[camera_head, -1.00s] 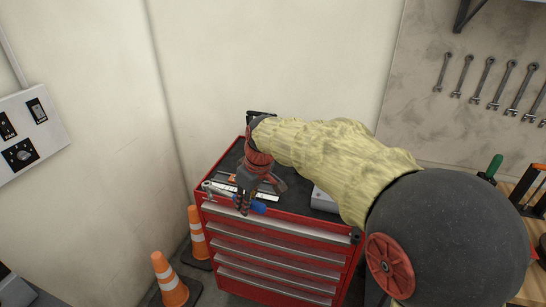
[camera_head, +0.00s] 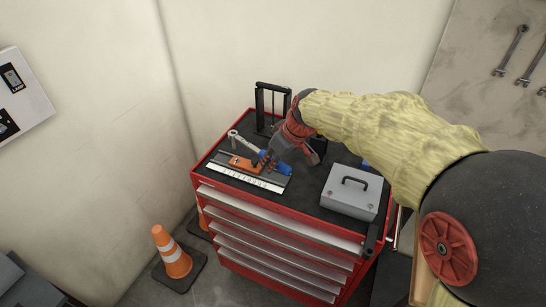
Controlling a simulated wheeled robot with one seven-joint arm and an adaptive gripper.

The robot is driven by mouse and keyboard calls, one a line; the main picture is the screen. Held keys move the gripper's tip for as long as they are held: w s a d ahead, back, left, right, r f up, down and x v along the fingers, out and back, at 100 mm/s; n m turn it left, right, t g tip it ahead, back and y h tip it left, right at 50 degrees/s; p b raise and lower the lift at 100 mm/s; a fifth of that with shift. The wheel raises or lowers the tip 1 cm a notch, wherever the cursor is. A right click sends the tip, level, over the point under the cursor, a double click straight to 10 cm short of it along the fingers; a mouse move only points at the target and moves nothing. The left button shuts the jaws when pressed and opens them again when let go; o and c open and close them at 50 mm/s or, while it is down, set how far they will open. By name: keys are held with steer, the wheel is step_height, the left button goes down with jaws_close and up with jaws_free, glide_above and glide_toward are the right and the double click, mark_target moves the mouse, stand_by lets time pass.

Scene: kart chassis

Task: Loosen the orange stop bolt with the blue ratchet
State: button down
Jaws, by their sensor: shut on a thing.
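The blue ratchet (camera_head: 276,163) has a blue handle and a silver shaft and head (camera_head: 234,135) that point to the back left. My gripper (camera_head: 269,158) is shut on its blue handle, over the top of the red cabinet. An orange stop (camera_head: 243,164) sits on a dark rail beside a white ruled strip (camera_head: 240,178). The ratchet head is behind and left of the orange stop in the picture, apart from it. The bolt itself is too small to make out clearly. I cannot tell how high the ratchet is above the cabinet top.
The red tool cabinet (camera_head: 270,220) has a black top. A grey box with a black handle (camera_head: 352,192) stands at its right. A black upright frame (camera_head: 272,103) stands at the back, close to my arm. Orange cones (camera_head: 172,252) are on the floor at left. Walls close off the back.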

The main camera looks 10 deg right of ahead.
step_height(320, 180, down, 4)
steer(key=shift+f+b, duration=0.15)
steer(key=shift+b, duration=0.9)
steer(key=a+m+h+b, duration=0.2)
steer(key=a+m+h, duration=0.3)
steer(key=a+m, duration=0.7)
steer(key=shift+s+a+r+m+b, duration=0.15)
steer(key=shift+a+r+m+b, duration=0.15)
steer(key=shift+a, duration=3.1)
steer(key=shift+s+f+b, duration=0.15)
steer(key=shift+f+b, duration=0.1)
steer(key=shift+b, duration=0.35)
steer(key=shift+f+b, duration=0.6)
steer(key=shift+f, duration=0.3)
steer(key=shift+d, duration=0.1)
